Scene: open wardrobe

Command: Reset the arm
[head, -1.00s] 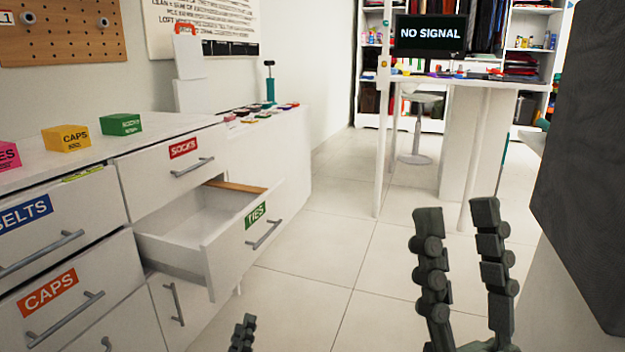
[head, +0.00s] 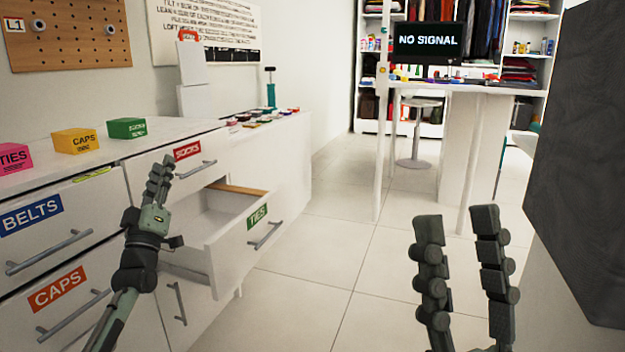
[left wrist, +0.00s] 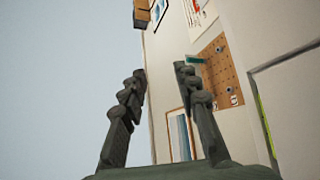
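My left gripper (head: 160,180) is raised in front of the dresser in the head view, its fingers pointing up, near the SOCKS drawer and the open TIES drawer. In the left wrist view its two fingers (left wrist: 160,75) stand apart with nothing between them, so it is open and empty. My right gripper (head: 457,220) is at the lower right of the head view, fingers upright and apart, over the floor, holding nothing.
The TIES drawer (head: 231,262) is pulled out and looks empty. The SOCKS drawer (head: 160,166), BELTS drawer (head: 85,205) and CAPS drawer (head: 60,315) are shut. Several coloured boxes stand on top, including a yellow one (head: 76,142). A dark panel (head: 580,160) is at right. The floor between is clear.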

